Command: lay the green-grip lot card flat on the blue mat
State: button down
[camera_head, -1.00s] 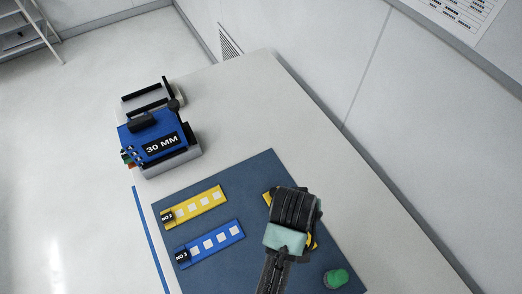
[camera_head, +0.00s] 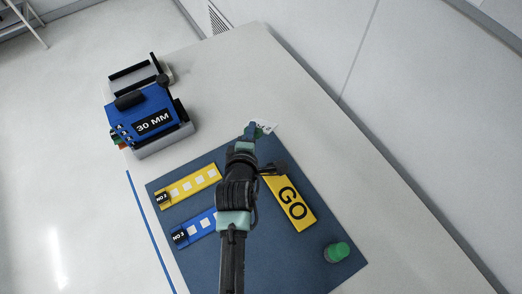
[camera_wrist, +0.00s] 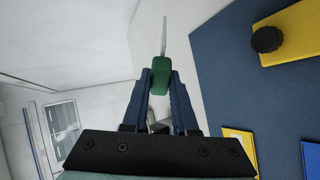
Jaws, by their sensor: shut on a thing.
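My gripper (camera_head: 248,139) is shut on the green grip (camera_wrist: 160,76) of the lot card. The white card (camera_head: 266,127) sticks out past the fingertips, partly hidden in the head view. In the wrist view the card (camera_wrist: 164,36) is seen nearly edge-on. The blue mat (camera_head: 285,252) lies on the pale table, and my arm crosses above it. The gripper and card appear at the mat's far edge in the head view; the card looks held up off the table. The mat also fills the right of the wrist view (camera_wrist: 220,75).
A yellow GO plate (camera_head: 302,212) with a black knob, a yellow strip (camera_head: 192,186), a blue strip (camera_head: 196,230) and a green knob (camera_head: 337,252) are on the mat. A blue 30 MM device (camera_head: 142,118) stands at the table's left. The far tabletop (camera_head: 300,110) is clear.

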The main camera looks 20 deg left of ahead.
notch_tip(320, 180, down, 10)
jog(key=b, duration=0.8)
jog(key=shift+r, duration=0.25)
jog(key=c, duration=0.9)
grip_release()
jog(key=shift+o, duration=0.2)
jog(key=p+v, duration=0.6)
jog(key=v, duration=0.1)
jog(key=shift+s+r+p, duration=0.1)
jog(key=shift+r+p, duration=0.15)
jog(key=shift+p, duration=0.1)
jog(key=shift+s+d, duration=0.15)
jog(key=shift+s, duration=0.25)
